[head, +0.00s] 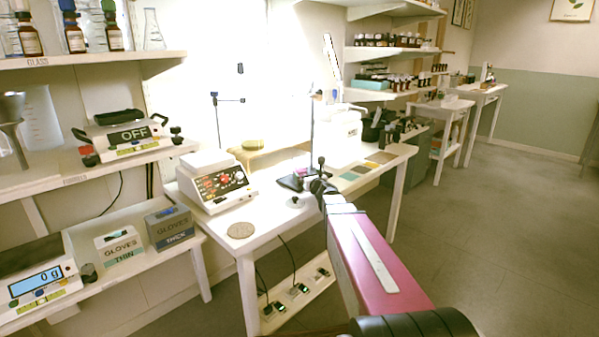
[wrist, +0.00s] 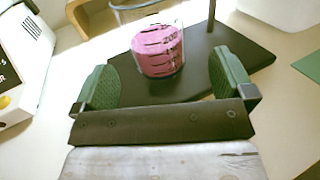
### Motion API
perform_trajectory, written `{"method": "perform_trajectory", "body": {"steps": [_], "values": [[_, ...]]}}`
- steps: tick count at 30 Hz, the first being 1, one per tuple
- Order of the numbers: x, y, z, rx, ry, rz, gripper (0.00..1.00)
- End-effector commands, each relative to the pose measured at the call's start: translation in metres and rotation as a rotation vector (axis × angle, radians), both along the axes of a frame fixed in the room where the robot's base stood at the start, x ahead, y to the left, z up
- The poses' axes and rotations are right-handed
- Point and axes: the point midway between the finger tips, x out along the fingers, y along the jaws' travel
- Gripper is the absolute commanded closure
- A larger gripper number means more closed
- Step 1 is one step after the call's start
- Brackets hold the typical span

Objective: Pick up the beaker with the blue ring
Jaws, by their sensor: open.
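A clear glass beaker (wrist: 157,48) with pink contents and dark marks on its side stands in the wrist view, between and just beyond my fingers. My gripper (wrist: 165,74) is open, with green pads left and right of the beaker and nothing held. In the head view my gripper (head: 318,186) is over the white table beside the black stand base (head: 291,182).
A white hotplate device (head: 215,184) stands left on the table (head: 262,205), with a round cork mat (head: 241,230) in front. Coloured tiles (head: 365,168) lie to the right. A stand rod (wrist: 211,14) rises close to the beaker. Shelves of glassware (head: 154,38) are at left.

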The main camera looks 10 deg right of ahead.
Motion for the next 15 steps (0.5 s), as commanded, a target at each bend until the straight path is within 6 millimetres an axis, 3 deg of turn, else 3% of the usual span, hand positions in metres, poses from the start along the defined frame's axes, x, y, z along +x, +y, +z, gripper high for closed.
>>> {"method": "perform_trajectory", "body": {"steps": [3,10,15], "values": [[0.019,0.004,0.000,0.000,0.000,0.001,0.00],[0.031,0.009,0.001,0.000,0.000,0.001,0.00],[0.053,0.018,0.006,-0.001,-0.001,0.001,0.00]]}}
